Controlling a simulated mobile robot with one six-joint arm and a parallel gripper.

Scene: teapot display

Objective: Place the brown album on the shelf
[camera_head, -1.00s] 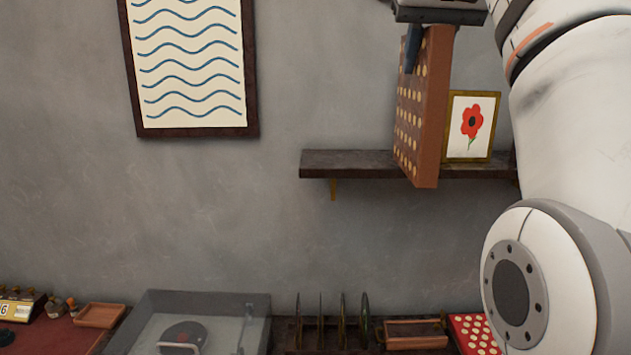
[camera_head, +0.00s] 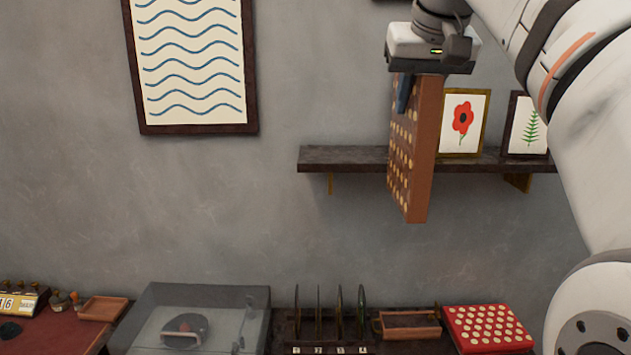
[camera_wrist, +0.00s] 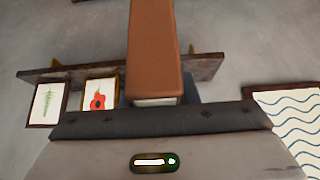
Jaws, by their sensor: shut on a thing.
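The brown album (camera_head: 421,160) hangs upright below my gripper (camera_head: 404,92), its dotted cover facing left and its brown spine toward the camera. My gripper is shut on its top part. The album hangs in front of the dark shelf (camera_head: 345,158) on the wall, and its lower end reaches below the shelf board in the head view. In the wrist view the album (camera_wrist: 152,50) stretches away from the gripper, across the shelf (camera_wrist: 205,66). Whether the album touches the shelf cannot be told.
On the shelf's right part stand a framed red flower (camera_head: 462,120) and a framed fern (camera_head: 527,125). The shelf's left part is bare. Below are a red dotted album (camera_head: 488,328), a record rack (camera_head: 330,320), a wooden tray (camera_head: 408,325) and a turntable (camera_head: 190,318).

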